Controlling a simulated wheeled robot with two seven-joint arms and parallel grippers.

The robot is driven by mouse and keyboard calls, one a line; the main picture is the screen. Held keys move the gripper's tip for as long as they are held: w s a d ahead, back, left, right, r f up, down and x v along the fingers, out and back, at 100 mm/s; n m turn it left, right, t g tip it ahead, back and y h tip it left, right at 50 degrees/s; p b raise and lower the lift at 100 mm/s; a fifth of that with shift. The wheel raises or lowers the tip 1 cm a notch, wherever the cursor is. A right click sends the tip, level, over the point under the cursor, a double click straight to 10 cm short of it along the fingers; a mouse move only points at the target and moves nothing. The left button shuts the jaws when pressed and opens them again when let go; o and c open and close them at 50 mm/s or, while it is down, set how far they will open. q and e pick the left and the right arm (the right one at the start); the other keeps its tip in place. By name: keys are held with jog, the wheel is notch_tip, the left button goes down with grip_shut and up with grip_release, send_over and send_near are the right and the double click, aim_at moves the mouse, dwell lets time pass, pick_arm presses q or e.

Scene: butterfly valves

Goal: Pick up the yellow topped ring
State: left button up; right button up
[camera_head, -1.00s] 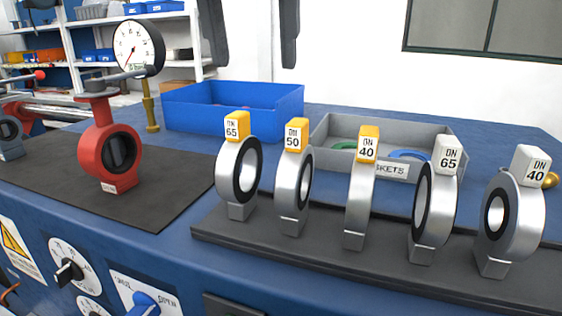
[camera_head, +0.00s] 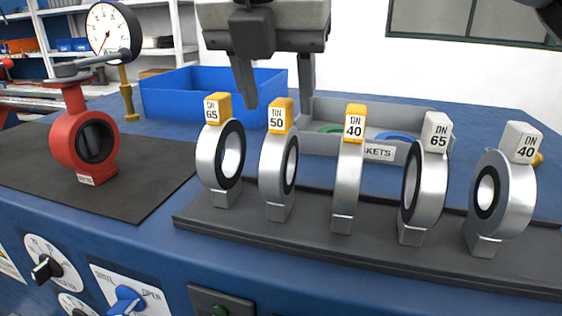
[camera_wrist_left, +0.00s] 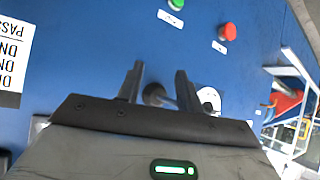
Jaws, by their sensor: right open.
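Three steel rings with yellow tops stand upright in a row on a dark strip: DN 65 (camera_head: 206,160), DN 50 (camera_head: 270,166) and DN 40 (camera_head: 348,180). Two white-topped rings, DN 65 (camera_head: 430,190) and DN 40 (camera_head: 515,200), stand to their right. My right gripper (camera_head: 278,102) points down, open and empty. In the picture its fingers are above and behind the DN 50 ring, one on each side of its top. My left gripper (camera_wrist_left: 159,68) shows in the left wrist view, fingers apart and empty, facing the blue panel with a dark knob between them.
A blue bin (camera_head: 180,95) and a grey gasket tray (camera_head: 425,107) are behind the rings. Panel knobs and buttons are below the front edge.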

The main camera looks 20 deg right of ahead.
aim_at(280, 102)
jog(key=shift+p+x, duration=0.3)
jog(key=shift+x, duration=1.65)
jog(key=shift+s, duration=0.15)
grip_shut()
jog(key=shift+r, duration=0.2)
